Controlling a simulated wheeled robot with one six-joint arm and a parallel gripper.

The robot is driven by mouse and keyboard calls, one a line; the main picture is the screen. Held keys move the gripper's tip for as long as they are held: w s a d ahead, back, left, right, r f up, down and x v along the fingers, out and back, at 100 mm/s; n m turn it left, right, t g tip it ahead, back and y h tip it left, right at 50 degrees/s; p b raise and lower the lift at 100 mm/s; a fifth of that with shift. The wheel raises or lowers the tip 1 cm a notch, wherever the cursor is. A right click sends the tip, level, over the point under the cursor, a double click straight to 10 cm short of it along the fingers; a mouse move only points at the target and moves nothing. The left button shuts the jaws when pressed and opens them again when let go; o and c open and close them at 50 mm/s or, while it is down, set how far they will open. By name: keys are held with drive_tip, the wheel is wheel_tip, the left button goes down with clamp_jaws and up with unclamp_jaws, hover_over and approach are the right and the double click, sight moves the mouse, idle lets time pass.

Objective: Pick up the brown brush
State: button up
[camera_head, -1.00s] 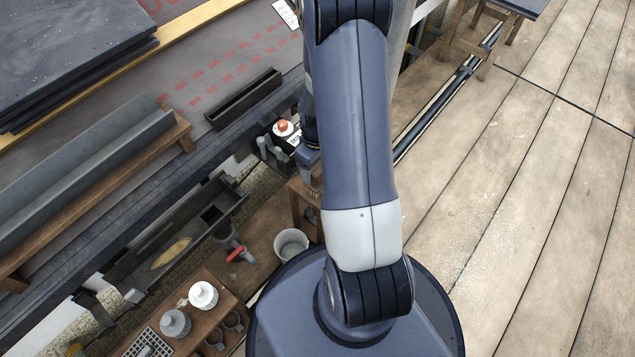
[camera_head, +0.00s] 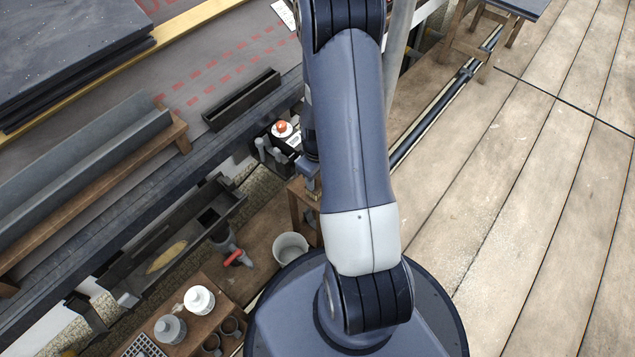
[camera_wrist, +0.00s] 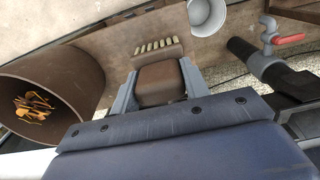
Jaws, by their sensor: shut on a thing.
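The brown brush (camera_wrist: 160,82) is between the two grey fingers of my gripper (camera_wrist: 158,76) in the wrist view. The fingers are shut on its brown body from both sides. A row of pale bristle tufts (camera_wrist: 156,47) shows at its far end. In the head view my gripper (camera_head: 307,178) is small, beside a wooden stand (camera_head: 297,205), and largely hidden by my arm. I cannot make out the brush there, nor tell whether it touches anything below.
A brown round bin (camera_wrist: 75,75) with orange and yellow scraps stands left of the brush. A white bucket (camera_head: 291,248) and a pipe with a red-handled valve (camera_head: 236,258) are nearby. A dark gutter (camera_head: 150,270) and a low table with white jars (camera_head: 199,299) lie left.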

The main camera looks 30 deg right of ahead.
drive_tip(key=c, duration=0.3)
drive_tip(key=shift+r, duration=0.1)
wheel_tip(320, 180, up, 10)
drive_tip(key=p, duration=0.4)
